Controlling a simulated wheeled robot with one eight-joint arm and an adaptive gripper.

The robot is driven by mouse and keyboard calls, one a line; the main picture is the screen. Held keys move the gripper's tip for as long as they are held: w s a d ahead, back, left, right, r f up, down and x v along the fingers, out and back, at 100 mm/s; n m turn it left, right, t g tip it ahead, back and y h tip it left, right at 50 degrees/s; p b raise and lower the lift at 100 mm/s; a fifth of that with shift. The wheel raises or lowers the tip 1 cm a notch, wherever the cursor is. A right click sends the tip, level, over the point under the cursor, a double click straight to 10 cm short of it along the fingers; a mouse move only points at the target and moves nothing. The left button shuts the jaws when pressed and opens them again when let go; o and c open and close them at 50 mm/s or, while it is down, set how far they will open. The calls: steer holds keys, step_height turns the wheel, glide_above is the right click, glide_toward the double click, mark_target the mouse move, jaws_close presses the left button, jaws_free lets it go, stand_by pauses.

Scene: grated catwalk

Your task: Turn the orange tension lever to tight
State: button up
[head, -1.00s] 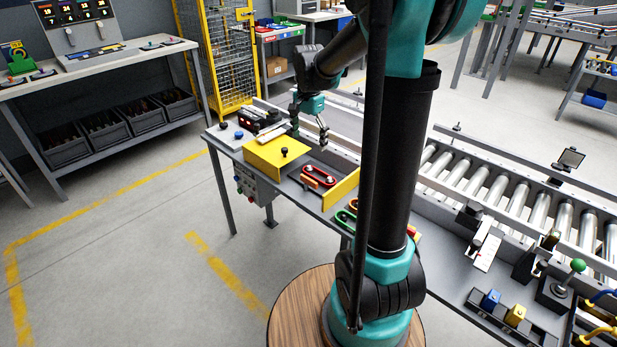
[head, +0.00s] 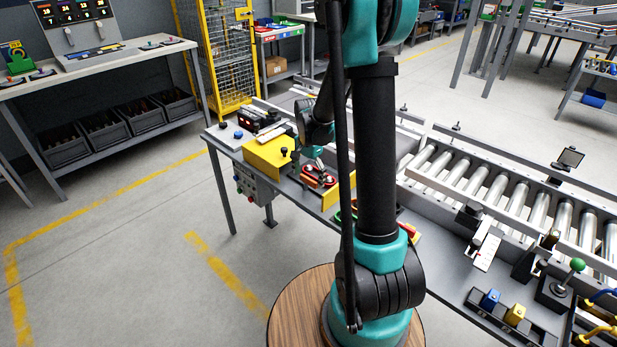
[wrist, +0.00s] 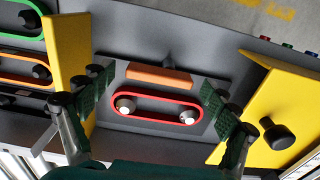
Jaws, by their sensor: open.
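The orange lever (wrist: 145,75) shows in the wrist view as a short flat bar on a grey panel, just above a red belt loop (wrist: 156,93) that runs around two pulleys. My gripper (wrist: 157,99) is open above this panel, with its two green-padded fingers apart, one on each side of the loop and the bar. Nothing is seen between the pads. In the head view my gripper (head: 318,166) is low over the red belt (head: 319,179). It hides part of that area, and I cannot make out the lever clearly there.
A yellow box cover (wrist: 270,105) with a black knob stands right of my gripper in the wrist view. A yellow upright plate (wrist: 69,62) stands left, with green (wrist: 22,18) and orange (wrist: 25,70) belt loops beyond it. A roller conveyor (head: 520,205) lies right in the head view.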

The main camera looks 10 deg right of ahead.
steer(key=c, duration=1.2)
steer(key=shift+o, duration=0.2)
steer(key=shift+n, duration=0.3)
steer(key=n, duration=0.3)
steer(key=shift+w+d+n, duration=0.15)
steer(key=shift+n, duration=0.15)
steer(key=n, duration=0.4)
steer(key=shift+w+d+n, duration=0.1)
steer(key=shift+w+n, duration=0.1)
steer(key=shift+n, duration=0.1)
steer(key=n, duration=0.4)
steer(key=shift+w+n, duration=0.25)
steer(key=shift+n, duration=0.05)
steer(key=shift+w+n, duration=0.2)
steer(key=shift+n, duration=2)
